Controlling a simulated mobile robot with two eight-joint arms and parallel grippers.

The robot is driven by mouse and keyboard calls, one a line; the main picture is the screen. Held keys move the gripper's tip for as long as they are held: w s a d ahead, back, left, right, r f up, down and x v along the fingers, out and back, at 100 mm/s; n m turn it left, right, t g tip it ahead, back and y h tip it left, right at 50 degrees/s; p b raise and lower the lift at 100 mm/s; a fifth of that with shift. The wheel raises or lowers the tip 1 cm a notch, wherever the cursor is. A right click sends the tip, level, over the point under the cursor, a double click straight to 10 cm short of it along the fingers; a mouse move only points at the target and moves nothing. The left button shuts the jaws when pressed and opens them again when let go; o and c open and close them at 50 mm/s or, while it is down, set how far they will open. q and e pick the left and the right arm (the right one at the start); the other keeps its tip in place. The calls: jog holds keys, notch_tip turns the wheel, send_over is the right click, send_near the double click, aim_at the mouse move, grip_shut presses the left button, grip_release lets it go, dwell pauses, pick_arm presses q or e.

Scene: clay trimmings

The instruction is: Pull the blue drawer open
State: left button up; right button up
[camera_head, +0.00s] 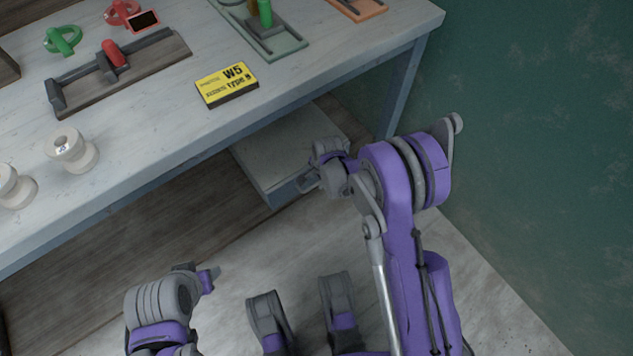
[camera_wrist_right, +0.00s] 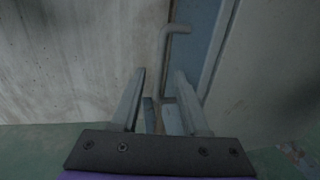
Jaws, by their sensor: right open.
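The blue drawer is the front of a pale box under the workbench; its narrow blue-grey front (camera_head: 291,189) shows in the head view, partly behind my right gripper (camera_head: 309,181). In the right wrist view the blue front (camera_wrist_right: 203,35) runs as a band, with a grey bent bar handle (camera_wrist_right: 174,45) on it. My right gripper (camera_wrist_right: 158,100) is open, its two fingers on either side of the handle's lower part. I cannot tell whether they touch it. My left gripper (camera_head: 208,278) is low at the left over the floor, its jaws unclear.
The workbench (camera_head: 140,125) holds a yellow box (camera_head: 227,85), white spools (camera_head: 72,150), a dark wooden tool with a red handle (camera_head: 115,52) and a green tool (camera_head: 265,14). A bench leg (camera_head: 398,92) stands right of the drawer box. A green wall (camera_head: 540,120) bounds the right.

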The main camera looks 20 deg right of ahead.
jog(key=shift+w+a+f, duration=0.1)
jog(key=shift+w+f, duration=0.05)
jog(key=shift+f, duration=0.55)
jog(key=shift+w+f, duration=0.1)
jog(key=shift+f, duration=0.55)
grip_shut()
dwell(0.4)
